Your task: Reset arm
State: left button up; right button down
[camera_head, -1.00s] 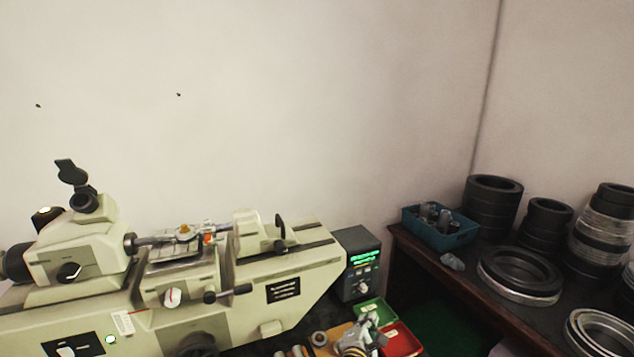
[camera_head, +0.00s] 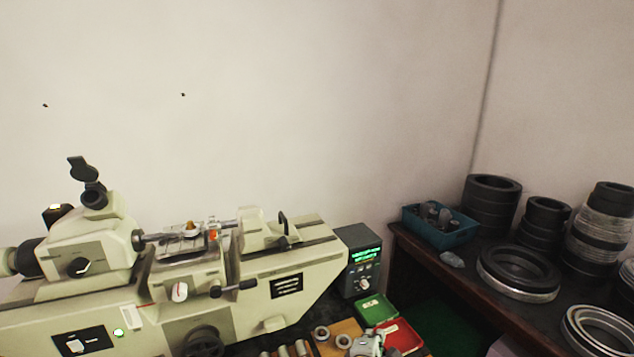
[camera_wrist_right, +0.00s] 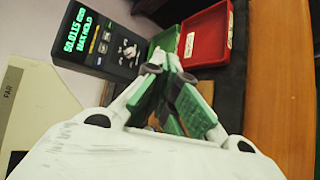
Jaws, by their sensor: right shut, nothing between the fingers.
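My right gripper (camera_head: 368,342) shows at the bottom edge of the head view, beside the green box (camera_head: 376,308) and the red box (camera_head: 400,335). In the right wrist view its green-padded fingers (camera_wrist_right: 172,66) come together at the tips, shut with nothing between them. The fingertips point toward the green box (camera_wrist_right: 164,42) and the red box (camera_wrist_right: 205,34); both boxes look empty there. My left gripper is in neither view.
A pale measuring machine (camera_head: 220,280) fills the left, with a lit display unit (camera_head: 362,272) at its right end. Small rings (camera_head: 321,333) lie near my gripper. A dark side table at right holds a blue crate (camera_head: 437,236) and large black rings (camera_head: 491,205).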

jog(key=s+d+f+m+g, duration=0.1)
jog(key=s+m, duration=0.1)
jog(key=s, duration=0.1)
jog(key=s+d+f+m+g+y, duration=0.1)
jog(key=s+f+m+g, duration=0.1)
jog(key=s, duration=0.2)
jog(key=s+d+f+m+g+y, duration=0.1)
jog(key=s+f+m, duration=0.1)
jog(key=s+m, duration=0.1)
jog(key=shift+s+d+f+g, duration=0.15)
jog(key=shift+s+d+g, duration=0.15)
jog(key=shift+g, duration=0.1)
jog(key=shift+s+d+m+g+y, duration=1.8)
jog(key=shift+s+m, duration=2.2)
jog(key=shift+s, duration=3.15)
notch_tip(320, 180, down, 33)
jog(key=s+g, duration=0.2)
jog(key=s, duration=0.1)
jog(key=s+d+f, duration=0.2)
jog(key=s+f, duration=0.8)
jog(key=s, duration=0.1)
jog(key=s+d+f, duration=0.2)
jog(key=s+f, duration=0.8)
jog(key=s, duration=0.1)
jog(key=shift+f+g, duration=0.2)
jog(key=shift+g, duration=0.2)
